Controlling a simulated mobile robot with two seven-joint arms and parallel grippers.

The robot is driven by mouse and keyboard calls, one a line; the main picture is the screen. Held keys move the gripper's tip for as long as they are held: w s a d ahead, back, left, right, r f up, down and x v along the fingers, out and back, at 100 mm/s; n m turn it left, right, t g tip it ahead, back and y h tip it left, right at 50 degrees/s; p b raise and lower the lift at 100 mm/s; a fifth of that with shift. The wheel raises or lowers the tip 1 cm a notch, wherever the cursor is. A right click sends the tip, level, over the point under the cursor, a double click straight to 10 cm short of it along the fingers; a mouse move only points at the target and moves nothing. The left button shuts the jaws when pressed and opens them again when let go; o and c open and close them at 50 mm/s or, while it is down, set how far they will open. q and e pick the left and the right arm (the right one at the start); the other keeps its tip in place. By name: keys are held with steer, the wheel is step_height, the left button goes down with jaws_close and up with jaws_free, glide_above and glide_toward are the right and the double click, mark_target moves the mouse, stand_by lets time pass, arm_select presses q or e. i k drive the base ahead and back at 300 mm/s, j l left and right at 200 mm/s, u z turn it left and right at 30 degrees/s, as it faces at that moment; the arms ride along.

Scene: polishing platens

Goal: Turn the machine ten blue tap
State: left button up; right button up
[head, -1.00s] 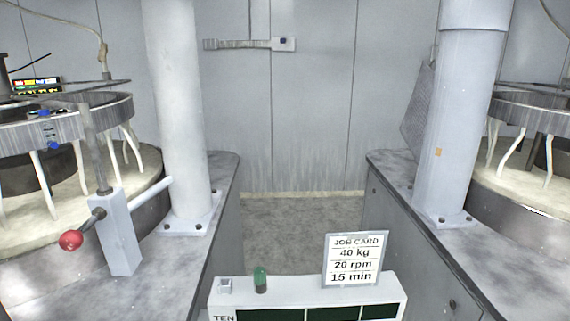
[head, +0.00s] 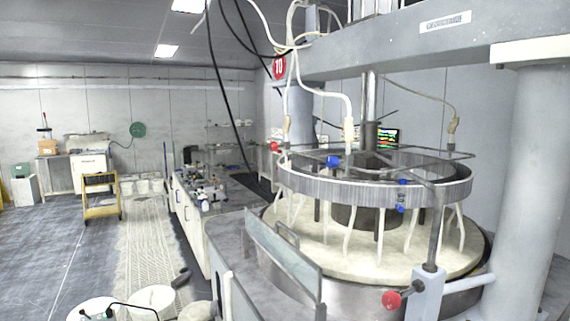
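A polishing machine with a round platen (head: 440,255) fills the right half of the head view. A red round sign reading 10 (head: 279,68) hangs at its upper left. Two smaller blue pieces (head: 402,182) sit farther right on the ring. I cannot tell the tap's setting. Neither of my grippers is in view.
A panel (head: 285,255) stands at the front left. White buckets (head: 152,300) are at the bottom left. The floor (head: 50,250) at left is open.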

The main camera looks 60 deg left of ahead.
mark_target(332, 162)
steer(key=u, duration=1.65)
steer(key=j+z, duration=0.15)
steer(key=k+j, duration=0.05)
steer(key=j, duration=0.05)
